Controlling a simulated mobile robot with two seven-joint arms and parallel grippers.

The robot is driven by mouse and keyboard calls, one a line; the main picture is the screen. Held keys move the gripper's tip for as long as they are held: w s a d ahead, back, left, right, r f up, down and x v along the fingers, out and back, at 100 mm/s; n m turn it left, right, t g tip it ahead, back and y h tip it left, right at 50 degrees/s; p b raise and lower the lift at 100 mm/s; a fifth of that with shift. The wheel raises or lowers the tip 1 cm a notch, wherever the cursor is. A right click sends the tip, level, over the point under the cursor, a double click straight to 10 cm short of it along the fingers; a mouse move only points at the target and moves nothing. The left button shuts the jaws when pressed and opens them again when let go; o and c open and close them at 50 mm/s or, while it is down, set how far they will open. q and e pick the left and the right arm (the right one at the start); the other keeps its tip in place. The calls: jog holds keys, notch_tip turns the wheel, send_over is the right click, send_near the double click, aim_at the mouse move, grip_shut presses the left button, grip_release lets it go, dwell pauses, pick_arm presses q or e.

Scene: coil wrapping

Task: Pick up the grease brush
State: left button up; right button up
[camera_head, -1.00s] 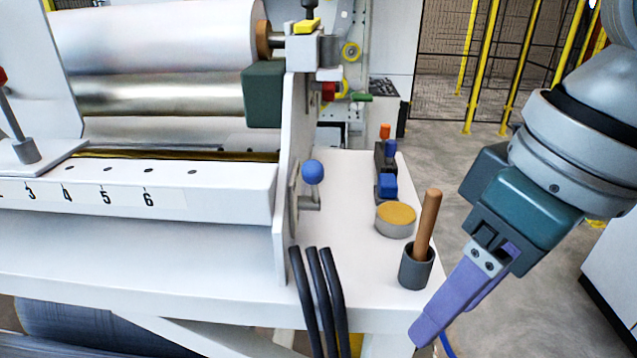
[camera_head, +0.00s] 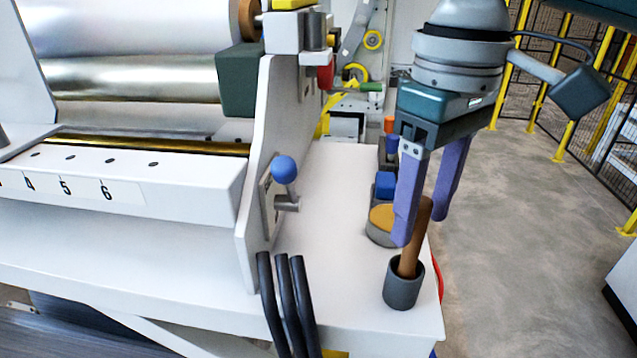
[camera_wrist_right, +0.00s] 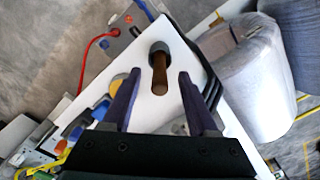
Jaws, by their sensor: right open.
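The grease brush (camera_head: 411,258) stands tilted in a dark grey cup (camera_head: 403,286) at the right end of the white table. Only its brown wooden handle shows; its lower end is hidden in the cup. My right gripper (camera_head: 420,230) is open, pointing down, with its purple fingers at the upper part of the handle. In the right wrist view, the handle (camera_wrist_right: 159,75) lies between the two open fingers (camera_wrist_right: 157,82), apart from both. My left gripper is not in view.
A round tin with a yellow top (camera_head: 381,220) stands just behind the cup, with blue blocks (camera_head: 384,184) beyond it. A blue-knobbed lever (camera_head: 285,170) and black cables (camera_head: 290,305) are to the left. The table's right edge is close to the cup.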

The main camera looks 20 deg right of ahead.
aim_at(407, 270)
notch_tip(407, 270, down, 4)
jog(key=shift+w+r+p, duration=0.1)
jog(key=shift+r+p, duration=0.15)
jog(key=shift+p, duration=0.8)
jog(key=shift+f, duration=0.35)
jog(key=c, duration=0.5)
grip_shut()
